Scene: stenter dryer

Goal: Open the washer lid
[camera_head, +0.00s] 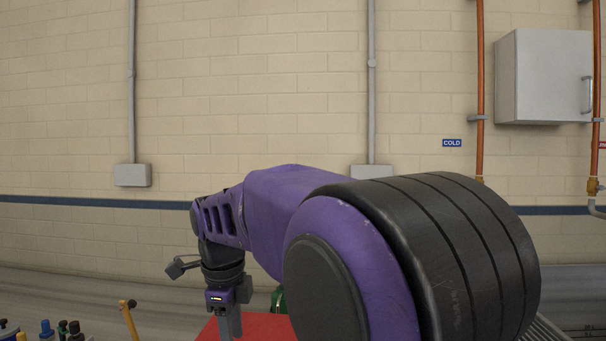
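No washer or lid can be made out for certain. A flat red surface (268,328) shows at the bottom edge, partly hidden behind my arm; I cannot tell what it belongs to. My purple and black arm fills the lower middle and right. My gripper (230,325) points down at the left edge of the red surface, in front of it in the picture. Its grey fingers overlap and run to the bottom edge, so their opening and any contact are unclear.
Several small bottles (63,329) and a yellow handle (129,318) stand at the lower left. A green object (278,298) shows behind the red surface. A grey wall cabinet (543,76) and copper pipes (480,90) are at the right on the brick wall.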

